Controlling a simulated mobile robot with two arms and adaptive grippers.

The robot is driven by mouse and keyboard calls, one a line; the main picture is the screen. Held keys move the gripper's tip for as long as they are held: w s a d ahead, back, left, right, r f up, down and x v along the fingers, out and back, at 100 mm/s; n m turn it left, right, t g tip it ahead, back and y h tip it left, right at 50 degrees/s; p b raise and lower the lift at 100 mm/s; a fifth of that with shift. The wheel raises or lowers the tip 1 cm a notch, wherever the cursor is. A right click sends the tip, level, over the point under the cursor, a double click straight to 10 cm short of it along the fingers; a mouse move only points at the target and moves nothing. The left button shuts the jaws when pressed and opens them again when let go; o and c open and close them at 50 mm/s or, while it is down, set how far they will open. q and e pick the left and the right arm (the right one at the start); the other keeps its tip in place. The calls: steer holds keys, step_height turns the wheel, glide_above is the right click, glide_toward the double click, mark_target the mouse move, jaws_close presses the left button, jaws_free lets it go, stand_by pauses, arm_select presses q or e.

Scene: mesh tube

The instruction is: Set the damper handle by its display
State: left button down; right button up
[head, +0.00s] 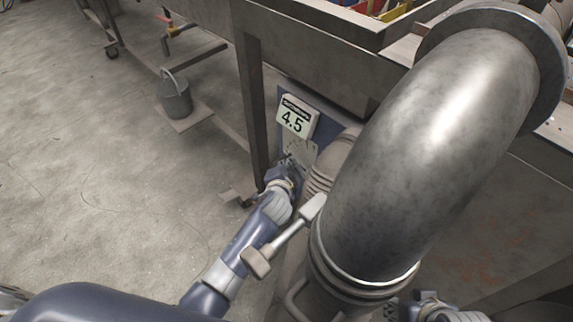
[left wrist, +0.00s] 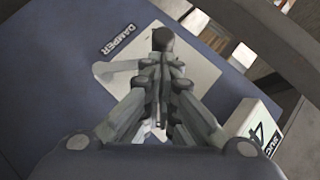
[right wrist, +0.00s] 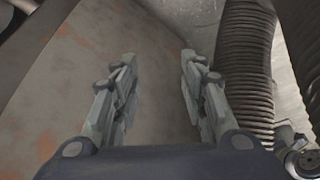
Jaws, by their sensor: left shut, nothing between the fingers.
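The display (head: 296,116) on the blue-grey panel reads 4.5 in the head view. Its white box also shows at the lower right of the left wrist view (left wrist: 254,122). Below it is a pale plate (head: 304,151). The left wrist view shows this plate (left wrist: 200,68) beside a "DAMPER" label (left wrist: 117,39). A pale lever-like piece (left wrist: 115,70), likely the damper handle, lies across the plate, partly hidden behind my left gripper (left wrist: 160,68). That gripper (head: 288,170) is shut and empty, in front of the plate; contact is unclear. My right gripper (right wrist: 155,80) is open and empty.
A large metal elbow duct (head: 440,130) fills the right of the head view. A T-shaped lever (head: 285,238) stands out beside it, close to my left arm. A ribbed hose (right wrist: 245,65) is right of my right gripper. A bucket (head: 175,97) stands at the left.

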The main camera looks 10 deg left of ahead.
arm_select(q)
steer(key=shift+w+a+f+p, duration=0.2)
steer(key=shift+a+f+p, duration=0.05)
steer(key=shift+a+p, duration=0.1)
arm_select(e)
steer(key=shift+s+d+r+g, duration=0.15)
steer(key=shift+s+g, duration=0.1)
steer(key=shift+s, duration=0.3)
steer(key=shift+s+d+f+g, duration=0.15)
steer(key=shift+s+g, duration=0.1)
steer(key=shift+s, duration=0.25)
steer(key=shift+r, duration=0.15)
